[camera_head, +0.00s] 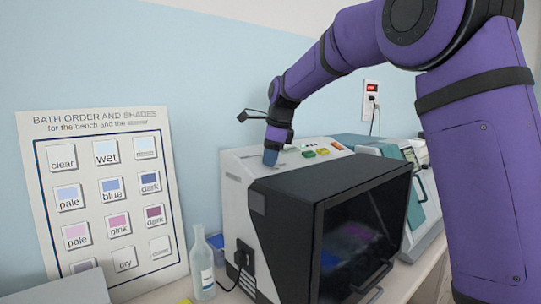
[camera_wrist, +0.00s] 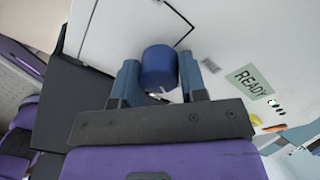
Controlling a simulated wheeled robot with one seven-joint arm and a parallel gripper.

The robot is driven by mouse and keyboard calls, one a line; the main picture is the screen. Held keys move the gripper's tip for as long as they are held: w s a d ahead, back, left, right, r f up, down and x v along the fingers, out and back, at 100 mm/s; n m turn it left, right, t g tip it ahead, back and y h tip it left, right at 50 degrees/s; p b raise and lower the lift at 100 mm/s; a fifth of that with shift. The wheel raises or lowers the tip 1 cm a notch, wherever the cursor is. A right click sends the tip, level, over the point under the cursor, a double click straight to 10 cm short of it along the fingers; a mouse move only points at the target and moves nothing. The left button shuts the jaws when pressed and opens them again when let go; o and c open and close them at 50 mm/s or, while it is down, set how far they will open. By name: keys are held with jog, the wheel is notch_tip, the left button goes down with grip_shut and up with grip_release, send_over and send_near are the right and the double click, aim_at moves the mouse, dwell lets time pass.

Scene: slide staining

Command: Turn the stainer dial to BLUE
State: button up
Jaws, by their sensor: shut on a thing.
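The stainer (camera_head: 237,190) is a white and black machine with a dark glass front on the bench. Its dial, a round dark blue knob (camera_wrist: 158,65), shows in the wrist view on the pale top panel. My gripper (camera_wrist: 160,82) has one finger on each side of the knob and is shut on it. A small white mark shows at the knob's lower edge; I cannot read which setting it points to. In the head view my gripper (camera_head: 271,157) reaches down onto the stainer's top, and its fingers hide the dial.
A READY label (camera_wrist: 250,82) lies right of the knob. Coloured buttons (camera_head: 309,153) sit on the stainer's top. A shade chart (camera_head: 108,128) leans on the wall at left. A clear bottle (camera_head: 202,267) stands beside the stainer. Another machine (camera_head: 421,186) stands to the right.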

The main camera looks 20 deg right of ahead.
jog(key=o, duration=0.9)
jog(key=shift+o, duration=0.2)
jog(key=shift+r, duration=0.1)
jog(key=v, duration=1)
jog(key=shift+r, duration=0.3)
jog(key=shift+s+d, duration=0.1)
jog(key=shift+s, duration=0.1)
